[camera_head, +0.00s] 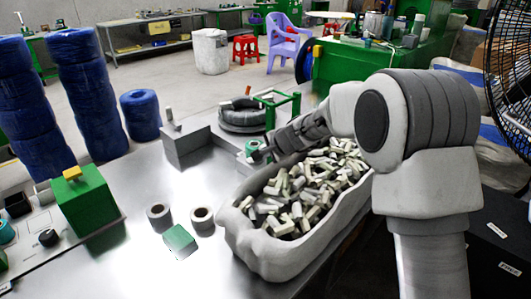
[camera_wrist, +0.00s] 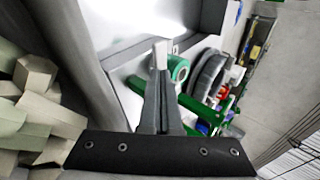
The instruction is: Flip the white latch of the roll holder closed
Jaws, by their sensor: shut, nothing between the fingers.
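My gripper (camera_head: 263,153) reaches left from my arm, over the back left end of the white bin. In the wrist view its dark fingers (camera_wrist: 160,62) are shut together, with a pale piece at their tips; I cannot tell whether it is part of the fingers or the latch. A green roll (camera_head: 252,146) sits right at the fingertips, and in the wrist view the green roll (camera_wrist: 179,69) shows just right of them. Whether they touch is unclear. A green frame (camera_head: 292,107) stands behind. I cannot make out the white latch for certain.
The white bin (camera_head: 245,245) is full of pale blocks (camera_head: 300,190). A grey block (camera_head: 187,146) and a dark coil (camera_head: 243,118) stand behind. Two tape rolls (camera_head: 201,217) and a green block (camera_head: 180,241) lie on the metal table (camera_head: 150,270). The table's middle is clear.

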